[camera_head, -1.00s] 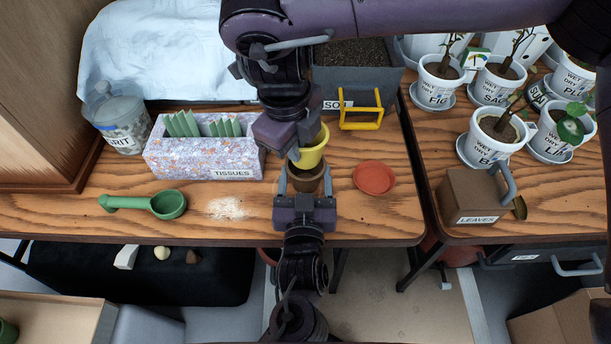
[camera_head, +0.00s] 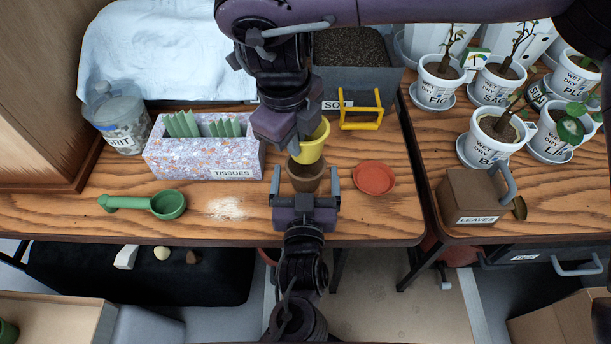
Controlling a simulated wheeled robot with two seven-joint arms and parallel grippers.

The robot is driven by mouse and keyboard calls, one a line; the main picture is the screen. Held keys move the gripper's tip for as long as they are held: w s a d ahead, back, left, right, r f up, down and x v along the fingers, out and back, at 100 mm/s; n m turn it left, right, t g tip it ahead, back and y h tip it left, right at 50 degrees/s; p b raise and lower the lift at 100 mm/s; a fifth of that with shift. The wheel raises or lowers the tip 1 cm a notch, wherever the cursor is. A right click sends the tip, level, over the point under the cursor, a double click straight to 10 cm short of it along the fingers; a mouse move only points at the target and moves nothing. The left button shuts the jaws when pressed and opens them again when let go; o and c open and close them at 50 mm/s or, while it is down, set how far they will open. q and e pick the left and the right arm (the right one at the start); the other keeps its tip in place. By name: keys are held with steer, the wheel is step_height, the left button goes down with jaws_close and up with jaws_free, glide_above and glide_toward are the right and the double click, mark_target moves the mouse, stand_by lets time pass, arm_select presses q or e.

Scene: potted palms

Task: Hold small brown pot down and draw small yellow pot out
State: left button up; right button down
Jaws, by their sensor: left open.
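The small yellow pot (camera_head: 313,146) is tilted just above and behind the small brown pot (camera_head: 306,178). Its lower edge overlaps the brown pot's rim in the picture, so I cannot tell if they still touch. My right gripper (camera_head: 297,140), reaching down from above, is shut on the yellow pot at its left side and rim. The brown pot stands upright on the wooden table, its mouth partly visible. My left gripper (camera_head: 305,182), coming from the front, is open. Its fingers stand apart on either side of the brown pot, with gaps between.
A terracotta saucer (camera_head: 374,178) lies right of the brown pot. A tissue box (camera_head: 203,158) stands left, with a green scoop (camera_head: 167,205) and spilled pale grit (camera_head: 227,208) before it. A yellow frame (camera_head: 361,117) and soil bin (camera_head: 355,85) are behind. The table's front edge is close.

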arm_select(q)
steer(key=s, duration=1.2)
steer(key=shift+a, duration=0.15)
